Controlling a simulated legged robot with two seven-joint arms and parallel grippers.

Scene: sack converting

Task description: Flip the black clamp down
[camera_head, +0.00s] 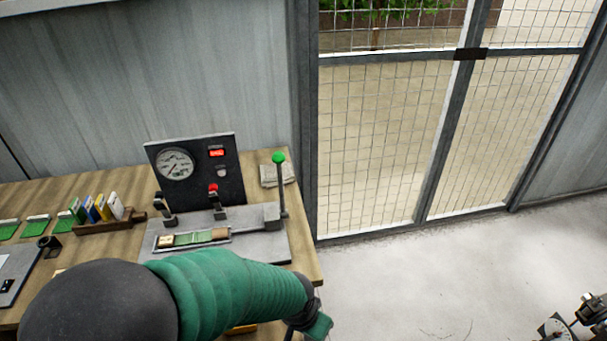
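A grey press fixture (265,247) sits on the wooden bench, with a black gauge panel behind it. Two small upright clamps stand on it: a dark one (166,209) at the left and one with a red tip (216,203) near the middle. Both look raised; I cannot tell for sure which is the black clamp. My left arm, in a green sleeve, crosses the lower left in front of the bench. Its hand end (318,325) is at the bottom, right of the bench's front, apart from the clamps; its fingers are not clear.
A green-knobbed lever (280,185) stands at the fixture's right. A low tray (195,238) holds green strips. A wooden rack (108,222) of coloured cards is at left. A mechanical object (590,310) is at bottom right.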

